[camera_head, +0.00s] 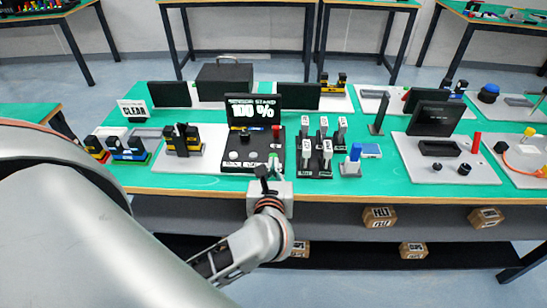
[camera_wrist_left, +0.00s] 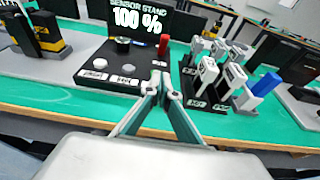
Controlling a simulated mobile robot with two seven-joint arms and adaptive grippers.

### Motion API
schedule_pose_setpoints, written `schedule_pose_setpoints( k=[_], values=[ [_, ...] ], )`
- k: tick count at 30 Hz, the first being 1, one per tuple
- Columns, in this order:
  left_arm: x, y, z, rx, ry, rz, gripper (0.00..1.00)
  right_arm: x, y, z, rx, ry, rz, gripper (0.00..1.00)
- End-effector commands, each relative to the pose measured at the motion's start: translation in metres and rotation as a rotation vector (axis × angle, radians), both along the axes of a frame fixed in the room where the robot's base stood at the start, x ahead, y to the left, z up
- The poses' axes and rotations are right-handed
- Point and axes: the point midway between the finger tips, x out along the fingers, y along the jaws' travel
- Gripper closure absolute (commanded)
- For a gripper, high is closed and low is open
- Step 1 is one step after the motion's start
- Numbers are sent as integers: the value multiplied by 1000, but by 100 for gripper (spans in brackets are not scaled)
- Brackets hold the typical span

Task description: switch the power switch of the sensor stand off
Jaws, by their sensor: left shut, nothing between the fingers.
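The sensor stand (camera_head: 240,152) is a black base on the green table, with an upright screen (camera_head: 253,109) reading "SENSOR STAND 100 %". In the left wrist view its base (camera_wrist_left: 110,62) carries a dark round knob (camera_wrist_left: 123,44), pale round buttons (camera_wrist_left: 100,63) and an upright red piece (camera_wrist_left: 163,45) at the right. Small labels sit along its front; I cannot tell for sure which part is the power switch. My left gripper (camera_head: 263,174) is shut and empty at the stand's front right corner; its fingertips (camera_wrist_left: 164,83) show close up. My right gripper is not in view.
Right of the stand stands a rack of grey labelled pieces (camera_head: 315,165) beside a blue-topped piece (camera_head: 352,160). Left is a pale plate with a yellow-black device (camera_head: 182,140). Green table in front is narrow.

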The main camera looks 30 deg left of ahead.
Motion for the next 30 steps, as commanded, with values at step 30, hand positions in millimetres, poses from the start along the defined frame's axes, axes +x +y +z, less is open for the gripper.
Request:
schedule_pose_setpoints(
  k=[30],
  values=[
    [97, 61, -1, 2, 0, 2, 100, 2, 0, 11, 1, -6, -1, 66]
  ],
)
